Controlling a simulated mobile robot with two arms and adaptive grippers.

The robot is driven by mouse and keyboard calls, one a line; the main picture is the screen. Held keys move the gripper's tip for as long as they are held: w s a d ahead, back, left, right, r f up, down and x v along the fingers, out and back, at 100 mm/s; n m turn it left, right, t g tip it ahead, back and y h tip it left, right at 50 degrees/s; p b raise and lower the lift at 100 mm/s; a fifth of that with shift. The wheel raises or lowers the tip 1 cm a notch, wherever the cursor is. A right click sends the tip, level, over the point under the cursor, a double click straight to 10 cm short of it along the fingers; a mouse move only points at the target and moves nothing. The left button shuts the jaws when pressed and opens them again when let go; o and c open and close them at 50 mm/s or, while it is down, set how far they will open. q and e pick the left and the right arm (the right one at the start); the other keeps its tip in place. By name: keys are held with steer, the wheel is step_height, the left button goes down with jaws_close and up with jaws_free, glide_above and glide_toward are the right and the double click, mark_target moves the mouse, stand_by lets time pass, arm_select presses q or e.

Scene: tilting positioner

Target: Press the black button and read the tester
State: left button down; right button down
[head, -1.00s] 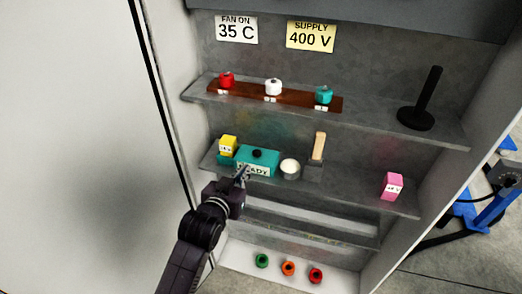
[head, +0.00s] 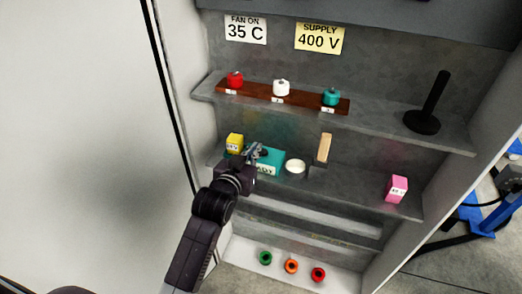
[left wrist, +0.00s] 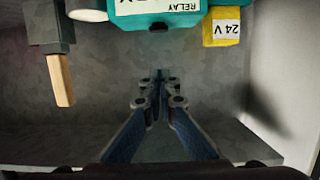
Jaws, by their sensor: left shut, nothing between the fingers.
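The teal tester box (head: 271,163) stands on the middle shelf, with its black button (head: 264,152) on top. My left gripper (head: 255,150) is shut and empty, its fingertips at the top of the tester close to the button. I cannot tell whether they touch it. My gripper and wrist cover the left part of the tester and most of its white label. In the left wrist view the tester (left wrist: 183,17) hangs upside down at the top, cut by the frame; its label shows "RELAY" and part of a larger word. My right gripper is not in view.
A yellow 24 V block (head: 234,141) stands left of the tester. The upper shelf (head: 372,119) lies above, with a black stand (head: 422,122).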

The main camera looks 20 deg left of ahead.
arm_select(q)
glide_above(261, 159)
steer(key=shift+w+f+p, duration=0.15)
steer(key=shift+f+p, duration=0.25)
steer(key=shift+f, duration=0.25)
step_height(261, 159, down, 3)
steer(key=shift+r, duration=0.15)
steer(key=shift+f, duration=0.7)
